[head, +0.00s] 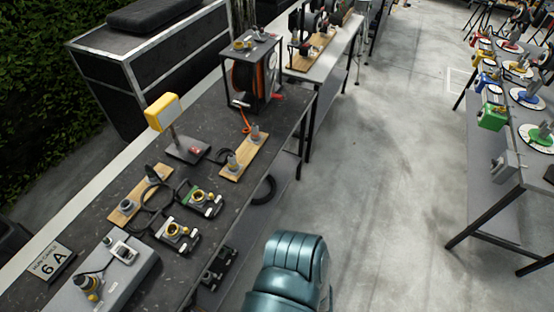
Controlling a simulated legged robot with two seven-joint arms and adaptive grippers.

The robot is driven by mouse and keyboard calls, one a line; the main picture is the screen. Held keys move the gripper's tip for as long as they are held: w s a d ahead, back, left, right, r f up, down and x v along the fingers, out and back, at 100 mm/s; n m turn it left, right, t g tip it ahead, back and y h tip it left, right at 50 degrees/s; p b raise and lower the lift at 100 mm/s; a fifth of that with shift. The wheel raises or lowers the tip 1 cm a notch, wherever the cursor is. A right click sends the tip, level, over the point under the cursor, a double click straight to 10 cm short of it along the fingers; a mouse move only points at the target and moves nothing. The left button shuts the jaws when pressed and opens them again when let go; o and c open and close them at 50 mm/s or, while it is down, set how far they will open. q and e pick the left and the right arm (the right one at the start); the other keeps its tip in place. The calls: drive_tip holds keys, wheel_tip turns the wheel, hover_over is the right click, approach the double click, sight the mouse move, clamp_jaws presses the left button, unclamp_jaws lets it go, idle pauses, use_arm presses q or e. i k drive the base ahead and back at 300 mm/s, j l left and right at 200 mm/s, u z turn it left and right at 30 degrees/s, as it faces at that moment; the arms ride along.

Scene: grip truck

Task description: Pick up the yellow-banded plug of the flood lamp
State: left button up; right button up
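The flood lamp (162,112) has a yellow head on a short post above a flat grey base (187,150), on the dark bench at left. Dark cable lies beside the base, toward a wooden board (243,158) with two upright grey plugs, a nearer one (233,163) and a farther one (255,134). A yellow band is not clear on either. A grey connector with a yellow ring (88,286) stands on a grey box at the front left; I cannot tell whether it belongs to the lamp. Neither of my grippers is in view.
Two yellow-ringed sockets (174,231) (200,196) and another wooden board (127,208) with a plug and black cable crowd the near bench. A framed cable reel (250,75) stands farther back. The concrete floor (380,150) right of the bench is clear.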

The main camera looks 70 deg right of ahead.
sight(232, 162)
drive_tip(key=z, duration=2)
drive_tip(key=i+j+u, duration=0.2)
